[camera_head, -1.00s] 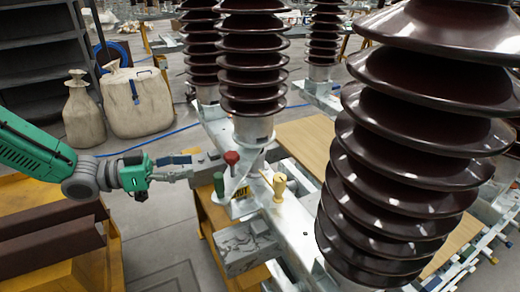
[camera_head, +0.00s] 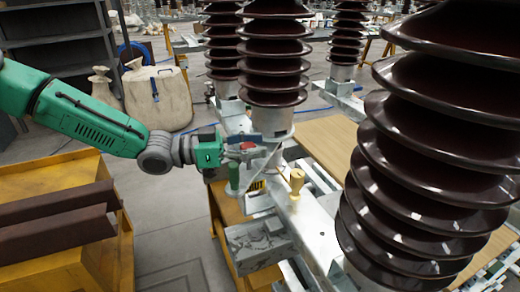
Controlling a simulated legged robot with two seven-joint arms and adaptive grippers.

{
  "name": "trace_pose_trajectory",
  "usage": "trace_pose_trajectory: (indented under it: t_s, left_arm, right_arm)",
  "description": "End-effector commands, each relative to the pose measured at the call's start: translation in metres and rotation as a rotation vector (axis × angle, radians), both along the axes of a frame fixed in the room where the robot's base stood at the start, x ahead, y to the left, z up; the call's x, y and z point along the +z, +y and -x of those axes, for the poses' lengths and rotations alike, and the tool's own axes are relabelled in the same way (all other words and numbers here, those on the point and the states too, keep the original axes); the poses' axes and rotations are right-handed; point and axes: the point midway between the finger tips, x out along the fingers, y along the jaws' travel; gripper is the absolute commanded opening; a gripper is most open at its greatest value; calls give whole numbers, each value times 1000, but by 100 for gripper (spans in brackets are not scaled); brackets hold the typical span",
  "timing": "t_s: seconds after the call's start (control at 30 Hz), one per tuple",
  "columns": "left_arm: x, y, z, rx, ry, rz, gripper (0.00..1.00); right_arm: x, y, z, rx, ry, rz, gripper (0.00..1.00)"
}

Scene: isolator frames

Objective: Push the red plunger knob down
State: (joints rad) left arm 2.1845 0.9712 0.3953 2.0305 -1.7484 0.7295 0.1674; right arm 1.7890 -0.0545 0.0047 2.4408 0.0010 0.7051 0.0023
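The red plunger knob (camera_head: 248,146) shows as a small red patch at the base of the middle insulator column. Its stem and lower part are hidden. My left gripper (camera_head: 246,147) reaches in from the left at the knob's height. Its fingers stand apart, a blue-padded one behind the knob and a grey one in front and below. The knob shows between them; whether either finger touches it cannot be told. My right gripper is not in view.
A green handle (camera_head: 233,178) stands just below my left gripper, and a yellow handle (camera_head: 297,182) stands to the right. A large ribbed insulator (camera_head: 425,150) blocks the right side. A grey metal box (camera_head: 258,245) lies in front.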

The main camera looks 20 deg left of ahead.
Motion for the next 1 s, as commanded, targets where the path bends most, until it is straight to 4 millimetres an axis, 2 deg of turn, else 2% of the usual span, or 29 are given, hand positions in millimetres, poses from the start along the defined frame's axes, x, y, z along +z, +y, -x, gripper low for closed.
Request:
trace_pose_trajectory:
  t_s: [0.13,0.4,0.47,0.5,0.53,0.83,1.0]
  left_arm:
    - [-1,-7,-5,0,1,-1,38]
    - [0,-8,-5,0,0,0,38]
    - [0,-8,-5,0,0,0,20]
    - [0,-8,-5,0,0,0,6]
    - [0,-8,-5,0,0,0,0]
    - [-1,-7,-6,2,0,0,0]
    - [-20,-8,-5,0,5,-2,0]
  right_arm:
    - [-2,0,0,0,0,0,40]
    - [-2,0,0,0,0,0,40]
    - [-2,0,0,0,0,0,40]
    - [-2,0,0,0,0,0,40]
    - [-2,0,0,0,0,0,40]
    - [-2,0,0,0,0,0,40]
    - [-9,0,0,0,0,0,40]
